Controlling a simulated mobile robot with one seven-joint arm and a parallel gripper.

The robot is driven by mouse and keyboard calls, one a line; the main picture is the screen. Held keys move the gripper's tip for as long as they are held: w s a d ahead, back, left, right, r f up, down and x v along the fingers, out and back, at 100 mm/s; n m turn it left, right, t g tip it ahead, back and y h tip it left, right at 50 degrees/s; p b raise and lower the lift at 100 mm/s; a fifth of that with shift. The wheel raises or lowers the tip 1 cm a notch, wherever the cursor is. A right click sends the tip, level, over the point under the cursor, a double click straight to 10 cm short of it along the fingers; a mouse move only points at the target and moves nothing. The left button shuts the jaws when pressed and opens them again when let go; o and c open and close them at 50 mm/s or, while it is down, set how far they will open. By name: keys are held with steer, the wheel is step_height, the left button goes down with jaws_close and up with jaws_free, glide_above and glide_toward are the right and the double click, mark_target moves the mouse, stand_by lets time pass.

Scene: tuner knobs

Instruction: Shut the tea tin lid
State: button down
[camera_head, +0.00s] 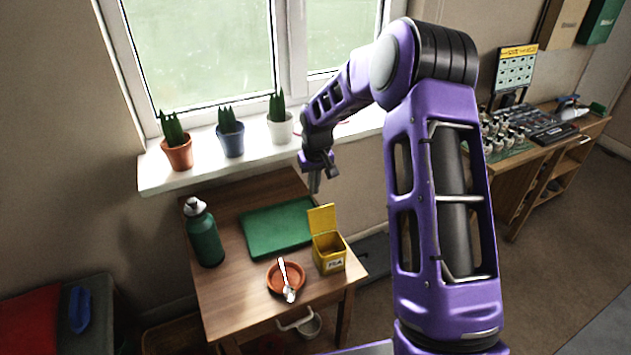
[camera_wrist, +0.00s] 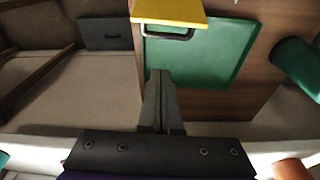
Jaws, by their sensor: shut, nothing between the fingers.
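The yellow tea tin (camera_head: 329,258) stands upright near the right edge of the small wooden table. Its lid (camera_head: 322,218) is hinged open and stands up at the tin's back edge. In the wrist view the yellow lid (camera_wrist: 168,10) shows at the top, with a dark loop below it. My gripper (camera_head: 314,188) points down, above and behind the lid on the window side, apart from it. Its fingers (camera_wrist: 162,78) are together and empty.
A green mat (camera_head: 275,228) lies behind the tin. A terracotta saucer (camera_head: 271,285) with a spoon (camera_head: 284,272) is at its left front. A green bottle (camera_head: 205,238) stands at the table's left. Potted plants line the windowsill (camera_head: 205,162) behind.

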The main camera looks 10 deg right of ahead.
mark_target(320, 217)
steer(key=shift+s+d+f, duration=0.15)
steer(key=shift+s+f, duration=0.55)
steer(key=shift+f, duration=0.1)
steer(key=shift+s+d+f, duration=0.1)
steer(key=shift+s+f, duration=0.55)
steer(key=shift+f, duration=0.15)
steer(key=shift+b, duration=0.3)
steer(key=shift+s+r+t, duration=0.15)
steer(key=shift+r+t, duration=0.05)
steer(key=shift+t, duration=0.2)
